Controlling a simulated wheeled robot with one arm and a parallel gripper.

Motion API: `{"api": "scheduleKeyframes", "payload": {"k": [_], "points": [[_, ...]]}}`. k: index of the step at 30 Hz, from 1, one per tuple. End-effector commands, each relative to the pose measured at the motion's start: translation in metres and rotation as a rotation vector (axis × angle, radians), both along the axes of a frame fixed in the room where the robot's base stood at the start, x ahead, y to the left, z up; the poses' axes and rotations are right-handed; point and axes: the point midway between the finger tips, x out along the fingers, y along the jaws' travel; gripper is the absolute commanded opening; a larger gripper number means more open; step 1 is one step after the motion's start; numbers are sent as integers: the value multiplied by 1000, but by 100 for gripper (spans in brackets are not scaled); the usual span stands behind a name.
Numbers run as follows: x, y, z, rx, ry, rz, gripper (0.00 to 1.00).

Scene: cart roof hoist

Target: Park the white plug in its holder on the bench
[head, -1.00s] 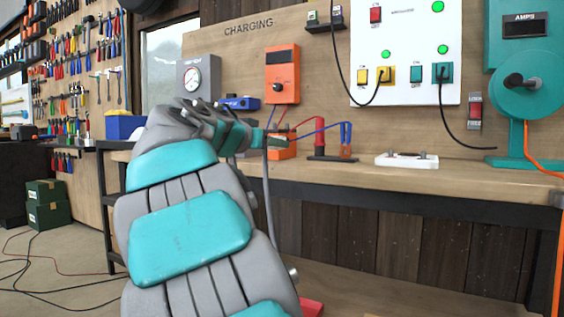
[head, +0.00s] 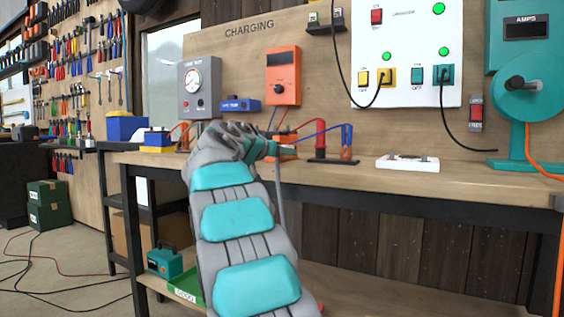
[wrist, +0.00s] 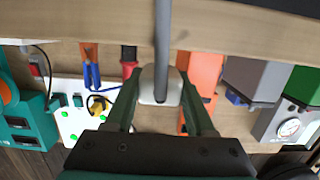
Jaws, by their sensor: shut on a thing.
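The white plug (wrist: 152,98) sits between my gripper's two dark green fingers (wrist: 160,80) in the wrist view. The gripper is shut on it, and a grey cable (wrist: 162,40) runs from it. In the head view my gripper (head: 288,152) is at the bench's front edge, and the grey cable (head: 281,195) hangs below it; the plug is not clearly visible there. A low white block with dark fittings (head: 408,163) lies on the bench to the right of my gripper, apart from it. I cannot tell for sure that it is the holder.
A red and blue terminal stand (head: 335,158) stands on the bench (head: 460,182) between my gripper and the white block. An orange meter (head: 283,75) and a white switch panel (head: 405,60) are behind. A teal reel (head: 525,90) stands at right. Bench space before the block is clear.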

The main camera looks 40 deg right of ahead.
Motion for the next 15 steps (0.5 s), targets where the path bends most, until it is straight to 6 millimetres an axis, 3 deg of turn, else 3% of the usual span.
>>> {"api": "scheduleKeyframes", "payload": {"k": [6, 15], "points": [[-1, 1, -22, -2, -1, 2, 0], [0, 0, -24, 0, -2, 2, 0]]}}
